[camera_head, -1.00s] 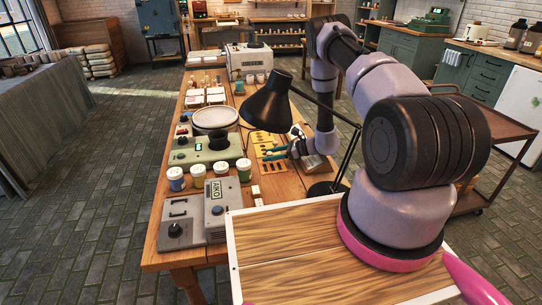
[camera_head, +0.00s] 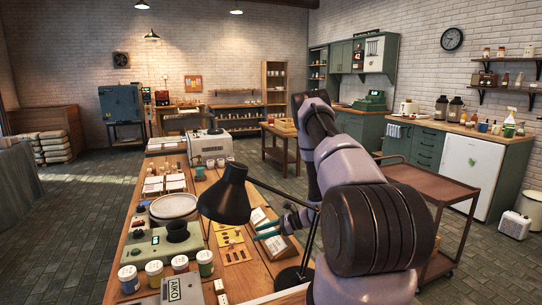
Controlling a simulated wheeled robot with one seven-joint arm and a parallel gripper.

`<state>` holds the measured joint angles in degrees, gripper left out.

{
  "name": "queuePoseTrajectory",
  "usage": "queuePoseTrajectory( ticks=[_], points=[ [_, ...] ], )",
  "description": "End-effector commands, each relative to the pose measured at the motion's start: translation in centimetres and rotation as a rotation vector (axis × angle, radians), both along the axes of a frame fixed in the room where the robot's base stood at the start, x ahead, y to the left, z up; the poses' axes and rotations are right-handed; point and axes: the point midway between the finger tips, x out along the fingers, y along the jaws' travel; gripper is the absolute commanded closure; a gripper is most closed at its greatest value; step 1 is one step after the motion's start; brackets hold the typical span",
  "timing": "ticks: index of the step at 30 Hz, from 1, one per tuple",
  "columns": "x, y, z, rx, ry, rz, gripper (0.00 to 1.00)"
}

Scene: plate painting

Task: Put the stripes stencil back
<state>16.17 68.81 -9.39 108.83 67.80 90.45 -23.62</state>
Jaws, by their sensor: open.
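Flat yellow stencil sheets with cut-outs (camera_head: 236,255) lie on the wooden table, left of my gripper. Their patterns are too small to tell which one has stripes. I see nothing clearly held between the fingers. The black lamp's shade partly covers the view near the sheets.
A black desk lamp (camera_head: 226,196) stands close to my arm. A green scale-like device (camera_head: 158,248), stacked round plates (camera_head: 174,205) and several paint jars (camera_head: 180,263) crowd the table's left side.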

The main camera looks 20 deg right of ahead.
Motion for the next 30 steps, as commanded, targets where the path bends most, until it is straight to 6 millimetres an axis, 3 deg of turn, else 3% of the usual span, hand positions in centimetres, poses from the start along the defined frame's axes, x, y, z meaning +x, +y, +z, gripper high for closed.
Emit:
queuePoseTrajectory(
  ticks=[5, 6, 11, 15, 21, 30],
  points=[
    [0.7, 1.7, 7.1, -0.056, -0.076, 0.124, 0.39],
    [0.7, 2.2, 9.3, -0.076, -0.100, 0.165, 0.39],
    [-0.9, 4.5, 18.0, -0.186, -0.201, 0.343, 0.39],
    [-3.5, 6.0, 24.6, -0.303, -0.294, 0.486, 0.39],
    [-8.4, 7.5, 32.5, -0.502, -0.436, 0.666, 0.39],
    [-16.8, 7.6, 41.0, -0.866, -0.667, 0.869, 0.39]
  ],
)
